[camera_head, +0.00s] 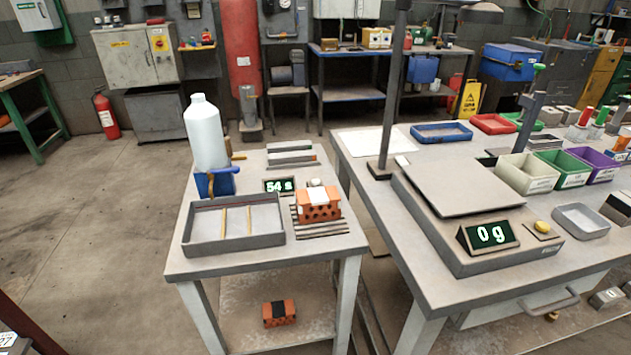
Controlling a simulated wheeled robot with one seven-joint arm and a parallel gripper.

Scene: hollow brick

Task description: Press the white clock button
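A small dark clock (279,186) with a green display reading "54 s" stands near the back of the small left table. A small white rounded piece (315,182) shows just right of the clock, behind the orange brick; it looks like the white button, but its lower part is hidden and it is too small to tell whether it is pressed. The orange hollow brick (320,212) has a white patch on top and sits on grey slats. My gripper is not in view.
A grey tray (187,230) with two yellowish strips fills the small table's front left. A white bottle (205,132) stands over a blue holder behind it. The larger right table holds a scale (470,195) reading "0 g", with a yellow button (543,227), bins and a lamp post.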

